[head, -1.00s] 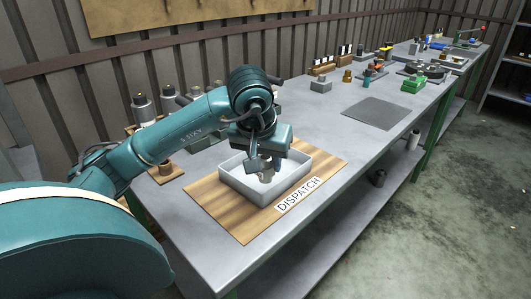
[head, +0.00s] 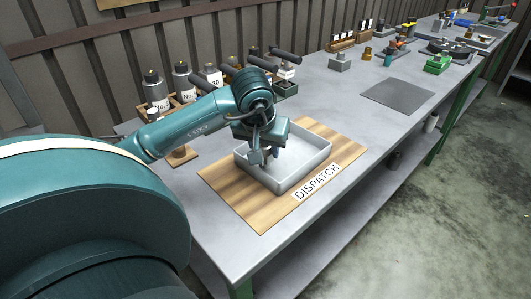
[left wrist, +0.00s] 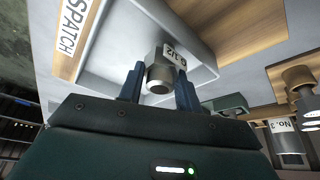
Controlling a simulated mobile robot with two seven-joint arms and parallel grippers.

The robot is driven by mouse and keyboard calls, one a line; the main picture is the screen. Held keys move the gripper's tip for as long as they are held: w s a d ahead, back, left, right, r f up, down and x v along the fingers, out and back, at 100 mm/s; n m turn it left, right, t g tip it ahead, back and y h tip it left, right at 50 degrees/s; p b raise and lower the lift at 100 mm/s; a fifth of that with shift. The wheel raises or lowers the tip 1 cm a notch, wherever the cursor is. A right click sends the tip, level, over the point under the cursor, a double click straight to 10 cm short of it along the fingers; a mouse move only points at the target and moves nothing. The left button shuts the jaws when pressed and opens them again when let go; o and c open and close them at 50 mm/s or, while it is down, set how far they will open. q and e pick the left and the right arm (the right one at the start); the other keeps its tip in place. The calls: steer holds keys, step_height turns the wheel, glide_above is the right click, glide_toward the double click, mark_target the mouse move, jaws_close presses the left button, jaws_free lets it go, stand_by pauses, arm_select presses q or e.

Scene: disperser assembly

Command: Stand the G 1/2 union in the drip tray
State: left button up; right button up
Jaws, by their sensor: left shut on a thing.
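My left gripper (head: 268,157) is shut on the G 1/2 union, over the back left part of the drip tray. In the left wrist view the union (left wrist: 159,78) is a short grey metal cylinder between the two dark fingers (left wrist: 160,90), with a white "G 1/2" label above it. The drip tray (head: 311,172) is a pale, open rectangular box; its wall also shows in the left wrist view (left wrist: 105,45). In the head view the gripper mostly hides the union. I cannot tell whether the union touches the tray floor. My right gripper is not in view.
The tray stands on a wooden board (head: 232,194) with a "DISPATCH" label (head: 317,181). Bottles in wooden holders (head: 155,92) stand behind, to the left. A dark grey mat (head: 398,96) lies to the right, with bare bench between it and the board.

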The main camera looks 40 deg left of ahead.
arm_select(q)
steer(key=shift+f, duration=0.8)
steer(key=shift+f, duration=0.2)
steer(key=o, duration=1.1)
